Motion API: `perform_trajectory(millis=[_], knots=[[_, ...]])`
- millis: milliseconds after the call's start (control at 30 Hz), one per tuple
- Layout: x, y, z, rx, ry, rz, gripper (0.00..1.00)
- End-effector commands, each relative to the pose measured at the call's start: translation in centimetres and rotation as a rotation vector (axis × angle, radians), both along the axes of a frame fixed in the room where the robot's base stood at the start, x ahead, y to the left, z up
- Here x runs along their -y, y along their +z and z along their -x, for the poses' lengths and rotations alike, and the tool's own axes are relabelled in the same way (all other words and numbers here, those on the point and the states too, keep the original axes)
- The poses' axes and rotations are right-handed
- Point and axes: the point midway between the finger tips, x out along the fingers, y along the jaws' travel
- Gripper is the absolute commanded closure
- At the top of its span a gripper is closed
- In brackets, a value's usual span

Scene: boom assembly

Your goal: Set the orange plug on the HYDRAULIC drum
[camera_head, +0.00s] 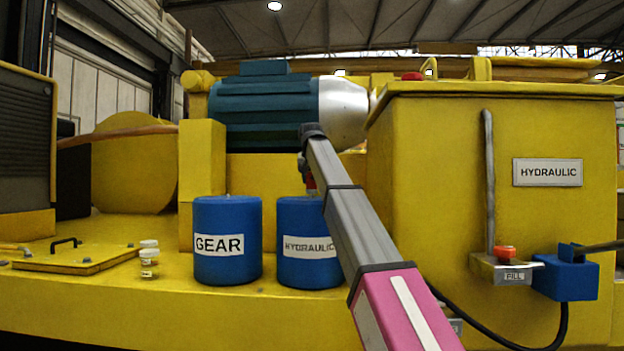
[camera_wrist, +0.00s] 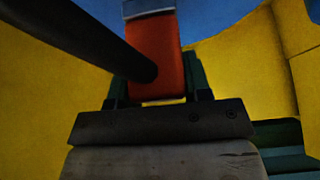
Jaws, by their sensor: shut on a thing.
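The blue HYDRAULIC drum (camera_head: 301,222) stands upright on the yellow deck, its right side partly hidden by my arm. My gripper (camera_head: 308,175) is small and partly hidden by the arm, just above the drum's top. In the wrist view, my gripper (camera_wrist: 157,92) is shut on the orange plug (camera_wrist: 153,40), between its two dark fingers. A bit of the plug (camera_head: 311,183) also shows in the head view, over the drum's top. I cannot tell whether the plug touches the drum.
The blue GEAR drum (camera_head: 227,262) stands just left. A teal motor (camera_head: 262,105) lies behind. The yellow tank (camera_head: 430,150) labelled HYDRAULIC rises at right, with a red-orange cap (camera_head: 505,252) on its FILL fitting.

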Motion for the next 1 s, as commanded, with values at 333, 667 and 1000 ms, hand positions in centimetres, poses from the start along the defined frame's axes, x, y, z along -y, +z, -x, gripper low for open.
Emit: perform_trajectory(millis=[333,667,1000], knots=[[0.0,0.0,0.0,0.001,0.000,0.000,0.94],[0.0,-0.5,0.0,0.001,0.000,0.000,0.94],[0.0,-1.0,0.0,0.001,0.000,0.000,0.94]])
